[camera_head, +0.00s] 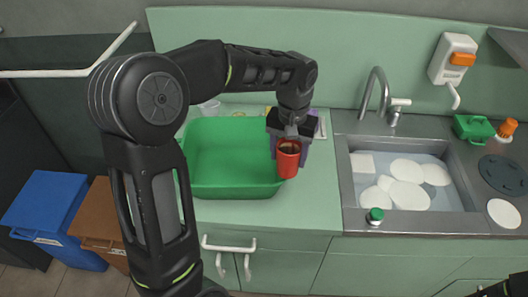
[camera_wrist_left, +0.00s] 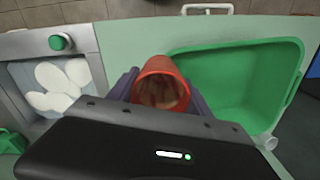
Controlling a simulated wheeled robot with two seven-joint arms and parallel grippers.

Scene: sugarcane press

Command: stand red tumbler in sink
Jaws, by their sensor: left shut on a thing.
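The red tumbler (camera_head: 287,160) is held upright, mouth up, at the right end of the green tub. My left gripper (camera_head: 289,148) is shut on it; in the left wrist view the tumbler (camera_wrist_left: 161,86) sits between the two fingers, its inside brownish. The metal sink (camera_head: 345,180) is to the right of the gripper, set in the counter, with several white plates (camera_head: 406,171) lying in it. The sink also shows at the left of the left wrist view (camera_wrist_left: 18,92). At the lower right edge of the head view a dark piece shows, possibly my right gripper.
The green tub (camera_head: 225,185) stands on the counter left of the tumbler. A bare counter strip (camera_head: 320,195) lies between tub and sink.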

